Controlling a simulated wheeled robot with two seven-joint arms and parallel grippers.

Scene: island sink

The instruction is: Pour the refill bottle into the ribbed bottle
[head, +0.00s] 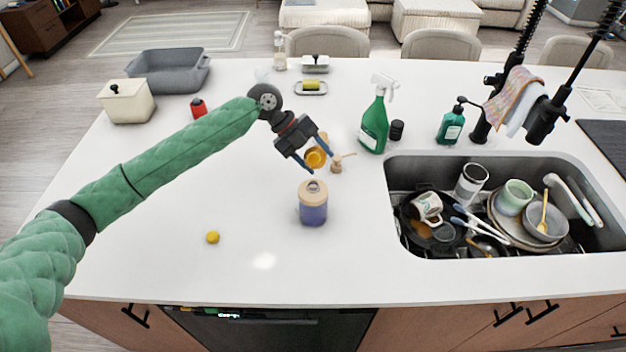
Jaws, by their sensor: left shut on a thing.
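My left gripper (309,153) is shut on an amber bottle (315,158), which looks like the refill bottle. The bottle is tilted so that a round end faces me; the gripper hides much of it. The ribbed bottle seems to be the squat blue-violet one with a beige top (313,206). It stands upright on the counter, with a small opening on top. The held bottle appears above and slightly behind it, apart from it. I cannot make out any liquid stream. My right gripper is not in view.
A beige pump piece (337,163) stands behind the ribbed bottle. A green spray bottle (374,124) and a dark jar (396,130) are right of it. The sink (400,245) holds dishes. A small yellow object (212,237) lies left; the front counter is mostly clear.

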